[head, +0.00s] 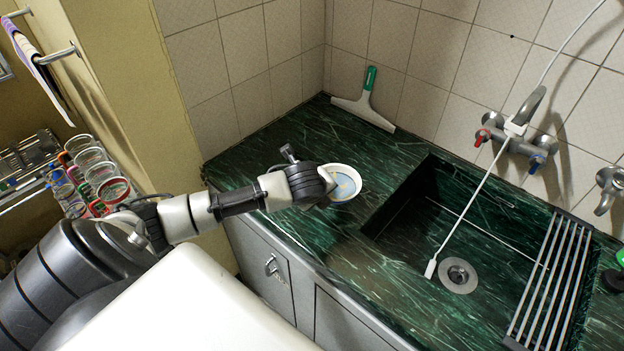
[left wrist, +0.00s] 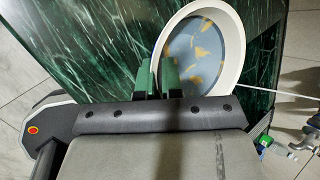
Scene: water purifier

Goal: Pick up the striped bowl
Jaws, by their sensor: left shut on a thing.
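The bowl (head: 344,182) is white-rimmed with a pale blue inside, at the end of my left arm over the green counter, left of the sink. In the left wrist view the bowl (left wrist: 204,50) shows orange-yellow patches on its blue inside. My left gripper (left wrist: 157,76) has its two green-tipped fingers close together at the bowl's near left rim, shut on it. The fingertips are partly hidden by the rim. In the head view my left gripper (head: 325,187) is mostly hidden by my wrist. I cannot tell whether the bowl touches the counter. My right gripper is not in view.
The sink (head: 420,225) with a drain and a metal rack (head: 548,280) lies right of the bowl. A white hose (head: 470,200) hangs from the tap into it. A green-handled squeegee (head: 366,98) leans at the back wall. Several glasses (head: 95,175) stand at the left.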

